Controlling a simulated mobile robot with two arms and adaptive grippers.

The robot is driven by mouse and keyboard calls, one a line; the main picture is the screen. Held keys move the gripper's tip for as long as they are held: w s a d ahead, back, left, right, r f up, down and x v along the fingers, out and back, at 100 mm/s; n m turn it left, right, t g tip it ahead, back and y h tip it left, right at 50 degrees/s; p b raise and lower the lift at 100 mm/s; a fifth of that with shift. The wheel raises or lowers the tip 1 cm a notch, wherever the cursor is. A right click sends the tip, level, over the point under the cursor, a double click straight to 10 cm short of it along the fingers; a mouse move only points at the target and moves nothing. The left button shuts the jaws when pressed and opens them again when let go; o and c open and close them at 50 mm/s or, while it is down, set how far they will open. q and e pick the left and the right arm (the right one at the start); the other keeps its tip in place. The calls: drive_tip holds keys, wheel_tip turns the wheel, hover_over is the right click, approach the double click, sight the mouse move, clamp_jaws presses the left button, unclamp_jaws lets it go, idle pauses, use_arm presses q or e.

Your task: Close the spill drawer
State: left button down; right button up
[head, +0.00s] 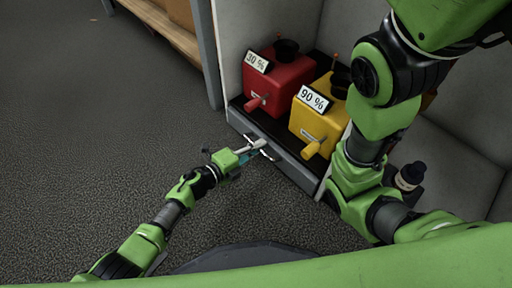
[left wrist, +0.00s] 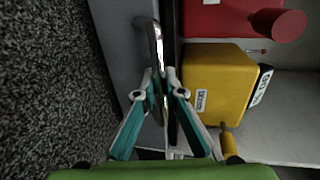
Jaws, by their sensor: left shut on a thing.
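The spill drawer's grey front (head: 291,161) is low in the pale cabinet, below a red box and a yellow box. A dark strip runs behind its top edge; I cannot tell how far the drawer stands out. Its metal bar handle (left wrist: 153,40) shows in the left wrist view, fixed to the grey front. My left gripper (head: 259,150) is at the handle, and its fingertips (left wrist: 157,75) are shut on the bar. The fingers partly hide the handle. My right arm crosses the right side of the head view, but its gripper is not visible.
The red box (head: 281,80) labelled 30 % and the yellow box (head: 318,121) labelled 90 % stand just above the drawer, with cranks and handles projecting forward. A dark bottle (head: 410,176) stands at right. Open carpeted floor (head: 100,130) lies left of the drawer.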

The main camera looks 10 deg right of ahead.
use_arm(q)
drive_tip(key=shift+w+d+r, duration=0.1)
drive_tip(key=shift+w, duration=0.05)
drive_tip(key=c, duration=2.4)
unclamp_jaws()
drive_tip(key=o, duration=0.3)
drive_tip(key=shift+d, duration=0.15)
drive_tip(key=v, duration=1.2)
